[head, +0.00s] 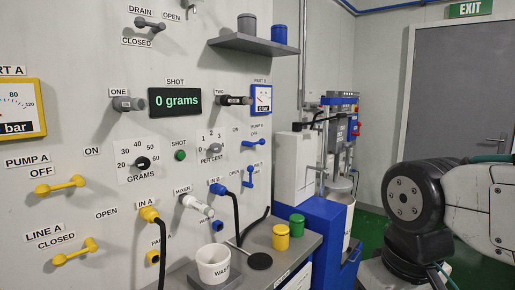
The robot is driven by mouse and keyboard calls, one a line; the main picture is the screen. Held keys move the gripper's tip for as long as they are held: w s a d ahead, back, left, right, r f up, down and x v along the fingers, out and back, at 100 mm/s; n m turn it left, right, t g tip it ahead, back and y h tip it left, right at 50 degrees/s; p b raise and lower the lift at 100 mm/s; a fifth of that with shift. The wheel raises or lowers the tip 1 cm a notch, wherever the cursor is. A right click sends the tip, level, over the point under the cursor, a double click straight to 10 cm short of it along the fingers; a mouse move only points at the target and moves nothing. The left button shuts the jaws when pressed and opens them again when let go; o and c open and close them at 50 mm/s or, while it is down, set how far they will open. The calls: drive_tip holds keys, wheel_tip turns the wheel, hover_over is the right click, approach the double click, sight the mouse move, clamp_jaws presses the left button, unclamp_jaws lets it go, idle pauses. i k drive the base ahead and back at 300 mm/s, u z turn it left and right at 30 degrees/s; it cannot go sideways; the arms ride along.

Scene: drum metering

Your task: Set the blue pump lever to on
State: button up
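The blue pump lever (254,143) is on the wall panel right of centre, below the small pressure gauge for part B. It lies nearly level under a label that reads PUMP and OFF. An ON label (235,129) sits to its upper left. A second blue lever (250,179) is below it, by another label that is too small to read surely. My arm shows at the right edge, well apart from the lever. My gripper is out of the picture.
A bench holds a white cup (213,264), a yellow pot (282,237) and a green pot (297,225) below the panel. Dark hoses hang from the wall. A blue-framed machine (338,140) stands right of the panel. Green floor shows near the grey door (456,100).

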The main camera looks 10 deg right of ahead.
sight(262, 142)
drive_tip(key=i, duration=0.9)
drive_tip(key=z, duration=0.6)
